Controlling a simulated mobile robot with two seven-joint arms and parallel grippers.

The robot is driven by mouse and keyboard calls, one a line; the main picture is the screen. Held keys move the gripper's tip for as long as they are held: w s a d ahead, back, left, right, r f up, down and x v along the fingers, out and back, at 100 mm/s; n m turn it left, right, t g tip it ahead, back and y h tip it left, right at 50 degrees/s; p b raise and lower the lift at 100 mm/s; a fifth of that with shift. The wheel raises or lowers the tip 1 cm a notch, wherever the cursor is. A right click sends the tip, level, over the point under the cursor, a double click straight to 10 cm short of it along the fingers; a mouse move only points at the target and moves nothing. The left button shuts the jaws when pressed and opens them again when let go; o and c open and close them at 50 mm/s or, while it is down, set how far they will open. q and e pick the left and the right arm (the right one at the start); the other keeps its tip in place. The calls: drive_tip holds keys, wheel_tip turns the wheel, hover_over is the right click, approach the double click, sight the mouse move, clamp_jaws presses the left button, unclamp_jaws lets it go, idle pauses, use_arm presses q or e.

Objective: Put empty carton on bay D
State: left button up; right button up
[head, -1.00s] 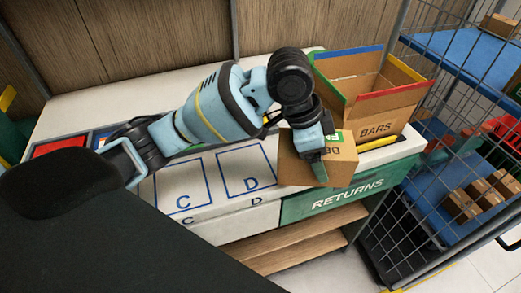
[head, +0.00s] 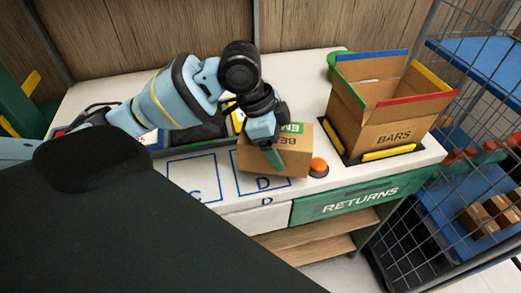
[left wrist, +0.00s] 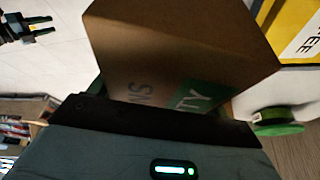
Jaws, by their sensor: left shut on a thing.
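My left gripper (head: 270,150) is shut on a small brown carton (head: 292,160) with a green label, partly covered by the gripper. In the left wrist view the carton (left wrist: 180,50) fills the upper middle, and the label ends in "TY". In the head view the carton overlaps the back and right part of bay D (head: 248,187), a blue outlined square marked D on the white counter. I cannot tell whether it touches the counter. My right gripper (left wrist: 38,27) shows at the upper left of the left wrist view, fingers apart and empty.
Bay C (head: 195,178) lies left of bay D and looks empty. An orange button (head: 318,166) is just right of the carton. A large open BARS box (head: 385,125) stands further right, above the green RETURNS front (head: 360,200). A wire cage cart (head: 450,150) stands at the right.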

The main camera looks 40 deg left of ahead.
sight(242, 128)
use_arm(q)
drive_tip(key=shift+s+a+f, duration=0.1)
drive_tip(key=shift+s+a, duration=0.2)
drive_tip(key=shift+a, duration=0.55)
drive_tip(key=shift+s+a+f, duration=0.1)
drive_tip(key=shift+s+a, duration=0.15)
drive_tip(key=shift+a, duration=0.6)
drive_tip(key=shift+s+a+f, duration=0.1)
drive_tip(key=shift+a+f, duration=0.1)
drive_tip(key=shift+f, duration=1.55)
use_arm(e)
drive_tip(key=shift+s+f, duration=0.1)
drive_tip(key=shift+f, duration=0.2)
use_arm(q)
drive_tip(key=shift+f, duration=0.1)
drive_tip(key=o, duration=1)
drive_tip(key=p+v, duration=0.1)
drive_tip(key=v, duration=0.9)
drive_tip(key=shift+r, duration=0.45)
drive_tip(key=shift+s+a+r, duration=0.2)
drive_tip(key=shift+a+r, duration=0.15)
drive_tip(key=shift+r, duration=0.25)
use_arm(e)
drive_tip(key=shift+w+r, duration=0.3)
drive_tip(key=shift+r, duration=0.2)
drive_tip(key=shift+w+r, duration=0.25)
drive_tip(key=shift+r, duration=0.2)
